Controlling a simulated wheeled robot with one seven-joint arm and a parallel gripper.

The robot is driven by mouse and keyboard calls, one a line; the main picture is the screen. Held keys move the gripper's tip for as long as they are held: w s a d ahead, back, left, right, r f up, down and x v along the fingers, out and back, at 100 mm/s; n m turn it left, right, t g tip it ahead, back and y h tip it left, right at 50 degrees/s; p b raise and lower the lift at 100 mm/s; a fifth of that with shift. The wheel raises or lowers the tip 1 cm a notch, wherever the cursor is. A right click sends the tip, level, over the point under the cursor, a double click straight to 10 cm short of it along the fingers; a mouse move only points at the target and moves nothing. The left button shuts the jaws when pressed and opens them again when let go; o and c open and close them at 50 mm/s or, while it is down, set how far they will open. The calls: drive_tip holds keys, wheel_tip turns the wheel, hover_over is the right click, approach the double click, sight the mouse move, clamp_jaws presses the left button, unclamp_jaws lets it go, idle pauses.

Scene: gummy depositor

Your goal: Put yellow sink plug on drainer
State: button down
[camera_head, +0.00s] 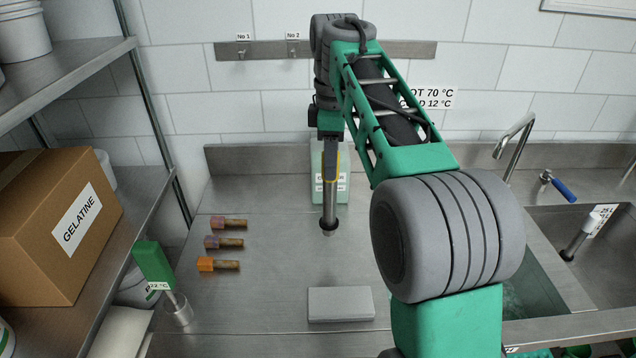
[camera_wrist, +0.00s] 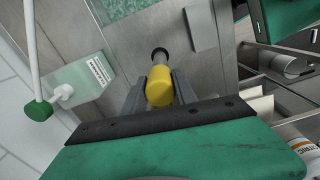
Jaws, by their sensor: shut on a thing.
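My gripper (camera_head: 330,172) is shut on the yellow sink plug (camera_wrist: 159,88). The plug's yellow handle sits between the two fingers in the wrist view. The plug hangs about upright over the steel drainer (camera_head: 270,305), left of the sinks. I cannot tell whether its tip touches the steel. The fingers hide part of the handle in the head view.
A grey block (camera_head: 341,304) lies in front of the plug. A pale green bottle (camera_head: 342,188) stands behind it. Three bolt-like pieces (camera_head: 223,242) lie to the left. A green-handled tool (camera_head: 155,265) stands in a cup. At right are a filled sink (camera_head: 535,285) and a white-handled plug (camera_head: 583,235).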

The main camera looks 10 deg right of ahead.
drive_tip(key=w+a+f+p, duration=0.1)
drive_tip(key=w+f, duration=0.4)
drive_tip(key=f, duration=0.4)
drive_tip(key=shift+a+p, duration=0.15)
drive_tip(key=shift+p, duration=0.2)
drive_tip(key=c, duration=1)
unclamp_jaws()
drive_tip(key=shift+w+f, duration=0.1)
drive_tip(key=shift+o, duration=0.2)
wheel_tip(320, 180, up, 12)
drive_tip(key=s+f+m+t, duration=0.2)
drive_tip(key=s+f+m, duration=0.5)
drive_tip(key=s, duration=0.4)
drive_tip(key=s+f+m+t, duration=0.2)
drive_tip(key=s+f+m, duration=0.5)
drive_tip(key=s, duration=0.5)
drive_tip(key=shift+s+f, duration=0.25)
drive_tip(key=shift+f, duration=0.25)
